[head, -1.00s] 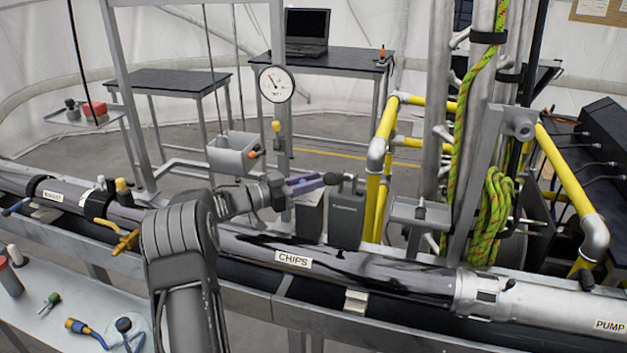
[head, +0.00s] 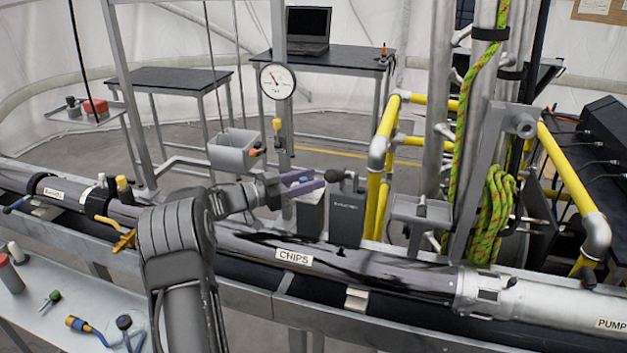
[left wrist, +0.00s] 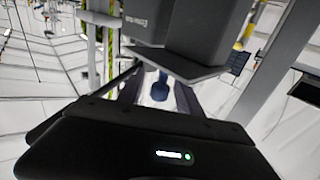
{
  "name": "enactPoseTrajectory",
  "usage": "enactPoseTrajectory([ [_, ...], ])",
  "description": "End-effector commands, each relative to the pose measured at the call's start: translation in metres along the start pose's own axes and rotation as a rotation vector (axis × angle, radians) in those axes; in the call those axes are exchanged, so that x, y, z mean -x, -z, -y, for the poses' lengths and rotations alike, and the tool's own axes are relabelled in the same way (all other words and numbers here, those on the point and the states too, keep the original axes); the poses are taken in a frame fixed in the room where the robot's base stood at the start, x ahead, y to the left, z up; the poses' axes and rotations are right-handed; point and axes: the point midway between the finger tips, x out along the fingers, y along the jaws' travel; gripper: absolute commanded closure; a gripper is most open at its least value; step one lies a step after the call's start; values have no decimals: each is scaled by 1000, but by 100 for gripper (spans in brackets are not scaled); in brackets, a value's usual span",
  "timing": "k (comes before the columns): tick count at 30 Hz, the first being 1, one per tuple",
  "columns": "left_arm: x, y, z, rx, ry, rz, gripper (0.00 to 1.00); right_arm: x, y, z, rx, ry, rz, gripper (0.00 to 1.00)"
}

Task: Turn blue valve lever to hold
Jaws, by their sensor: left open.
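My left gripper (head: 308,182) is open beside the grey box (head: 347,215) above the pipe marked CHIPS, with its purple fingers pointing right. A small blue part (head: 303,179) shows between the fingers. In the left wrist view a blue rounded piece on a stem (left wrist: 161,88) stands between my finger sides; it may be the lever, and I cannot tell if it is touched. A black knob (head: 335,175) sits at the box's upper left, close to the fingertips. My right gripper is not in view.
The long pipe (head: 400,272) runs across below my gripper. A pressure gauge (head: 277,81), a hanging grey bin (head: 233,150) and yellow pipework (head: 378,150) stand around it. A side bench (head: 50,330) with tools is at the lower left.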

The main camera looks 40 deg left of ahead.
Motion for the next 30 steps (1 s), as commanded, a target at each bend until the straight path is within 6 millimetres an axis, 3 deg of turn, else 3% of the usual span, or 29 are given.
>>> enactPoseTrajectory([
  [6,37,-3,1,-1,4,0,58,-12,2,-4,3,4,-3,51],
  [12,61,-1,0,0,2,0,58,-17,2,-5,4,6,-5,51],
  [30,64,0,0,0,1,-1,58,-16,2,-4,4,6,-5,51],
])
